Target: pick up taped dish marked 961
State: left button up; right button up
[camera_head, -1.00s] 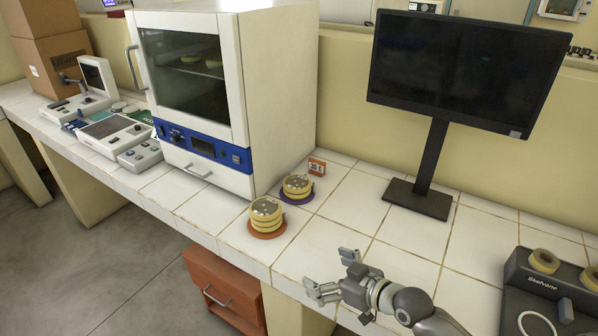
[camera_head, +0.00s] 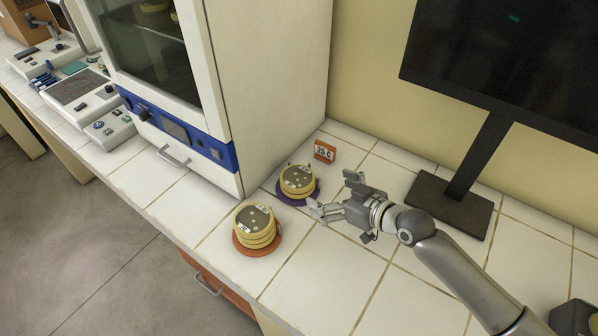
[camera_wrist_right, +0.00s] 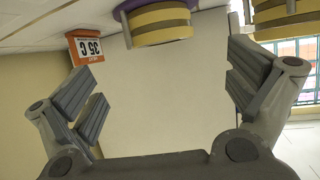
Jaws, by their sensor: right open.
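Two short stacks of yellow-taped dishes with dark tops and small white labels stand on the bench in the head view. The nearer stack (camera_head: 256,228) sits on an orange mat (camera_head: 243,251); the farther stack (camera_head: 297,181) sits on a purple mat (camera_head: 287,200). I cannot read a 961 on either. My right gripper (camera_head: 332,193) is open and empty just right of the farther stack. In the right wrist view, its fingers (camera_wrist_right: 165,88) are spread, with a yellow-banded stack (camera_wrist_right: 160,21) on its purple mat ahead, near the top edge. My left gripper is not in view.
An orange 35 C sign (camera_head: 325,151) stands behind the farther stack; it also shows in the wrist view (camera_wrist_right: 86,47). The incubator (camera_head: 235,90) stands left of the stacks, the monitor (camera_head: 500,70) to the right. The tiles at the front right (camera_head: 330,265) are clear.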

aim_at(304, 182)
jog(key=x, duration=0.3)
jog(key=shift+a, duration=0.3)
jog(key=shift+w+a+f, duration=0.25)
jog(key=shift+w, duration=0.2)
jog(key=shift+w+a+f+p, duration=0.1)
jog(key=shift+w+a+p, duration=0.2)
jog(key=shift+p, duration=0.1)
jog(key=shift+p+x, duration=0.3)
jog(key=shift+x, duration=1.9)
jog(key=shift+s+d+f, duration=0.1)
jog(key=shift+f, duration=0.05)
jog(key=c, duration=1.1)
